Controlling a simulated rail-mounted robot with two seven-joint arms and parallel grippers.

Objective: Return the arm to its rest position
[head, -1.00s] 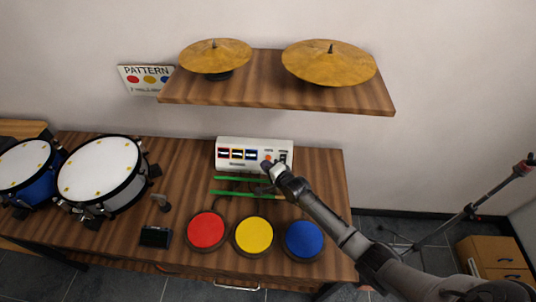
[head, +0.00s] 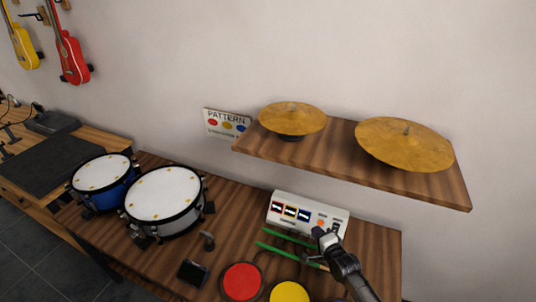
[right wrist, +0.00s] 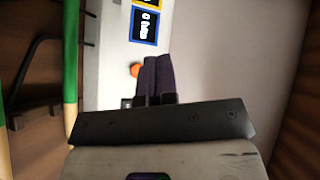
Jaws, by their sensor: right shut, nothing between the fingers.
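My right gripper (head: 322,236) is shut and empty. In the head view it is at the front right part of the white control box (head: 284,213) on the wooden table. In the right wrist view its closed dark fingers (right wrist: 157,78) are in front of the box's white face (right wrist: 195,50), close to an orange button (right wrist: 136,70). I cannot tell whether they touch the box. Two green sticks (head: 284,250) lie in front of the box, to the left of the gripper. My left gripper is not in view.
A red pad (head: 242,281) and a yellow pad (head: 290,292) lie at the table's front. Two drums (head: 163,193) stand to the left, by a small dark device (head: 193,273). A shelf (head: 345,169) with two cymbals (head: 404,144) overhangs behind the box.

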